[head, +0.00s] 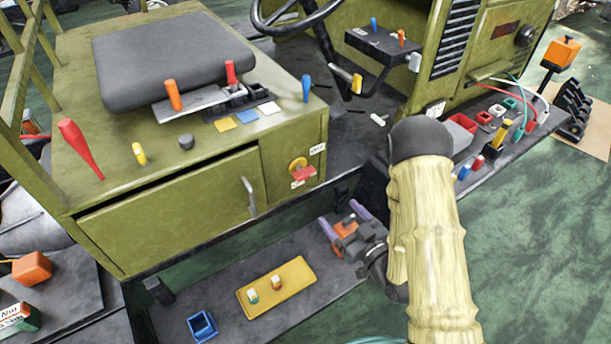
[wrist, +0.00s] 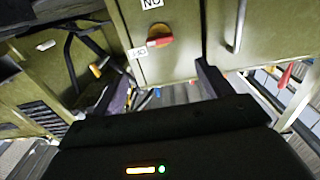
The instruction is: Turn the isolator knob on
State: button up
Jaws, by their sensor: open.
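The isolator knob (head: 303,174) is a red handle on a yellow disc, on the green cabinet front below the seat. In the wrist view the knob (wrist: 160,41) shows above my fingers, its red handle lying nearly level in the picture. A label reading ON, upside down, (wrist: 152,3) is at the top edge there, and an OFF label (wrist: 138,53) is left of the handle. My gripper (head: 338,212) is open, below and right of the knob in the head view, apart from it. Its fingers (wrist: 160,78) hold nothing I can make out.
A silver door handle (head: 249,197) stands left of the knob. Below lies a dark step with a yellow tray (head: 252,308) and a blue open box (head: 202,326). Levers stand on the seat box, including a blue one (head: 306,88). The space before the knob looks clear.

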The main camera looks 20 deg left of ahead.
aim_at(308, 177)
jog(key=b+x, duration=0.4)
jog(key=x, duration=1.3)
jog(key=shift+w, duration=0.1)
jog(key=c, duration=1)
